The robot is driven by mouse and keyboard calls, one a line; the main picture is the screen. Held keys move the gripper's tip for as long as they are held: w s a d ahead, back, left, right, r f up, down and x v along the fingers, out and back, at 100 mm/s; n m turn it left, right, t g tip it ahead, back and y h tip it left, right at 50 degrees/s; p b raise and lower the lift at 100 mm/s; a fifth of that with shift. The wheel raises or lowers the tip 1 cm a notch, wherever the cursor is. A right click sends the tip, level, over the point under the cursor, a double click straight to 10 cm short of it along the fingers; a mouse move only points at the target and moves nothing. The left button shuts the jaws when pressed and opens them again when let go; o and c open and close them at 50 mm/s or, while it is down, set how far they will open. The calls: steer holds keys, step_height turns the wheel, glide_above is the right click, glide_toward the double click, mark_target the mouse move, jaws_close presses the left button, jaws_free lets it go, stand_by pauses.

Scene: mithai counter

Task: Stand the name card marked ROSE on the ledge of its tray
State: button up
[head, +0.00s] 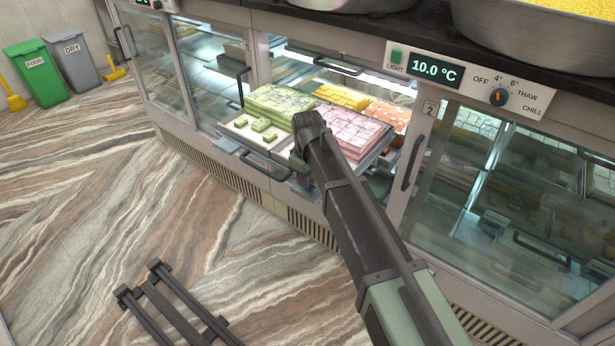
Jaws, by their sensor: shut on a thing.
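My gripper (304,183) is at the end of my dark arm, in front of the open cabinet bay and low by the front of the trays. Its fingers are mostly hidden by my wrist. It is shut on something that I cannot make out. Pink sweets (352,128) lie on a tray (374,158) just behind and right of my wrist. Green sweets (280,102) lie to their left, with a few loose pieces in front on a pale tray surface (240,134). I cannot make out any name card, the word ROSE or the ledge; my arm covers part of the tray fronts.
A black handle (265,167) runs along the front left. Yellow (342,96) and orange sweets (389,115) sit deeper inside. A glass door (500,215) stands right. Bins (35,75) stand far left. A dark metal frame (172,308) is on the otherwise clear floor.

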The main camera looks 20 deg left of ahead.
steer(key=shift+f, duration=0.65)
steer(key=o, duration=0.8)
steer(key=shift+r, duration=0.1)
steer(key=shift+o, duration=0.5)
step_height(320, 180, up, 11)
steer(key=p, duration=1)
steer(key=shift+p, duration=0.4)
